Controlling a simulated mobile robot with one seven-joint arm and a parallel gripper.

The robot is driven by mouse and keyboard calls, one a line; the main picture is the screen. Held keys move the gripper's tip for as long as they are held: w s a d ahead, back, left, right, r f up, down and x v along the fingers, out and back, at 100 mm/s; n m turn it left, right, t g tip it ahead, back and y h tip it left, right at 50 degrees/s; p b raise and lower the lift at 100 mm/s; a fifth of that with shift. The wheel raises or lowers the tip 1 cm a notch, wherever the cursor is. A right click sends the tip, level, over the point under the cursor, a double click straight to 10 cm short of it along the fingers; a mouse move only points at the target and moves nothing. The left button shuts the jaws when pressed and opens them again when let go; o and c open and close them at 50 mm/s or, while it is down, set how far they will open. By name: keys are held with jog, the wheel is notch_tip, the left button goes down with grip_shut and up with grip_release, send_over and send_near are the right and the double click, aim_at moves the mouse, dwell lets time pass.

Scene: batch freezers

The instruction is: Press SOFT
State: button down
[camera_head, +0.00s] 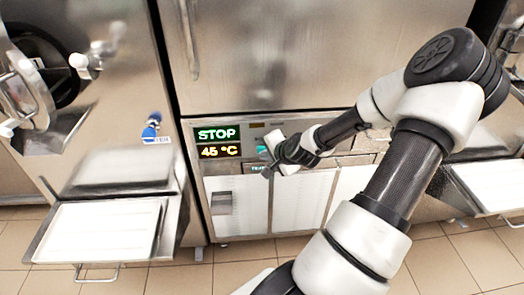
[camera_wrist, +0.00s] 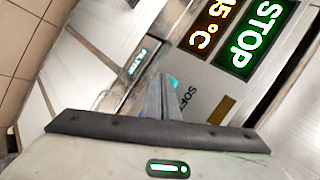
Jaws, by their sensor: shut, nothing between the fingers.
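The SOFT label (camera_wrist: 184,98) shows on the metal control panel in the wrist view, partly covered by my gripper. A small cyan-lit button (camera_wrist: 173,82) sits beside that label, right at my fingertips. My gripper (camera_wrist: 160,78) is shut and empty, with its tips over or against the panel next to this button. I cannot tell whether they touch it. In the head view my gripper (camera_head: 267,174) is in front of the panel, and a cyan patch (camera_head: 262,152) shows just above it.
A display reads STOP (camera_head: 217,134) in green, with 45 °C (camera_head: 220,152) in orange below. Another lit label (camera_wrist: 138,62) lies near the fingers. A machine with a white tray (camera_head: 98,232) stands at left; another tray (camera_head: 495,184) is at right. White door panels (camera_head: 298,204) lie below.

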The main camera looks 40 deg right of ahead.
jog(key=shift+w+d, duration=0.2)
jog(key=shift+w, duration=0.2)
dwell(0.5)
jog(key=shift+s, duration=0.1)
jog(key=shift+s+a+p, duration=0.35)
jog(key=shift+s+a, duration=0.1)
jog(key=shift+s, duration=0.25)
jog(key=s+a, duration=0.1)
jog(key=s+p, duration=0.1)
jog(key=s, duration=0.1)
jog(key=s+a, duration=0.1)
jog(key=shift+s+a, duration=0.15)
jog(key=shift+a, duration=0.2)
dwell(0.8)
